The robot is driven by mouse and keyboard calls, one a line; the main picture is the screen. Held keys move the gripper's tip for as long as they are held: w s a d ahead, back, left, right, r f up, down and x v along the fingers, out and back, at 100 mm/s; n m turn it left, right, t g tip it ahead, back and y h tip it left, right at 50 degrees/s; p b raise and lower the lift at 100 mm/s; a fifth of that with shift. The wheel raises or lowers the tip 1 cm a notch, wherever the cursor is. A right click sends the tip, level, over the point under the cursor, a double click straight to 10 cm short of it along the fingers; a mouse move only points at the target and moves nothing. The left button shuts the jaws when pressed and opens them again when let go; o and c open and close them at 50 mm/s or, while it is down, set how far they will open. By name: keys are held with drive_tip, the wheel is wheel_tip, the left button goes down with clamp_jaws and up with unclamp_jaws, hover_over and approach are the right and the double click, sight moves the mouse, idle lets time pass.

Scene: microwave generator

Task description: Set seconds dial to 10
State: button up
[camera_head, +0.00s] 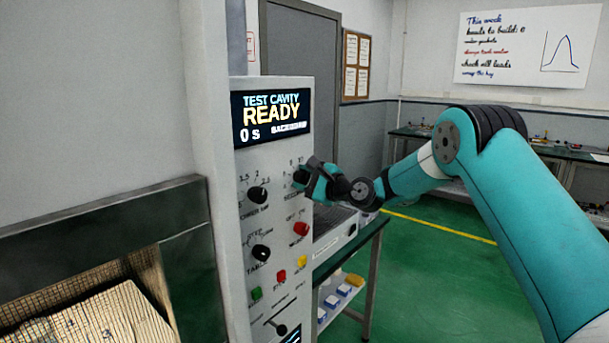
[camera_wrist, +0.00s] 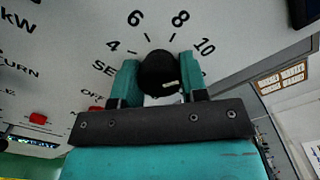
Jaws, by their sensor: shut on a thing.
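The seconds dial (camera_wrist: 158,68) is a black round knob with printed numbers 4, 6, 8 and 10 around its upper side in the wrist view. My gripper (camera_wrist: 160,80) has its two teal fingers on the left and right sides of the knob, shut on it. A small white mark shows on the knob's lower right; I cannot tell which number the dial points to. In the head view my gripper (camera_head: 309,177) is at the panel's upper right and mostly hides the dial. The display (camera_head: 271,117) reads "TEST CAVITY READY" and "0 s".
The control panel (camera_head: 240,215) also carries a power knob (camera_head: 257,195), a table knob (camera_head: 261,253), a red knob (camera_head: 301,229) and small red, yellow and green buttons below. An open mesh-lined cavity (camera_head: 90,290) is at left. A bench (camera_head: 345,245) stands behind the panel.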

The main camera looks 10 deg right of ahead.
drive_tip(key=shift+d+r, duration=0.15)
idle(0.3)
drive_tip(key=o, duration=0.9)
drive_tip(key=shift+w, duration=0.1)
drive_tip(key=shift+o, duration=0.2)
drive_tip(key=b+v, duration=0.7)
drive_tip(key=v, duration=1)
drive_tip(key=shift+s, duration=0.25)
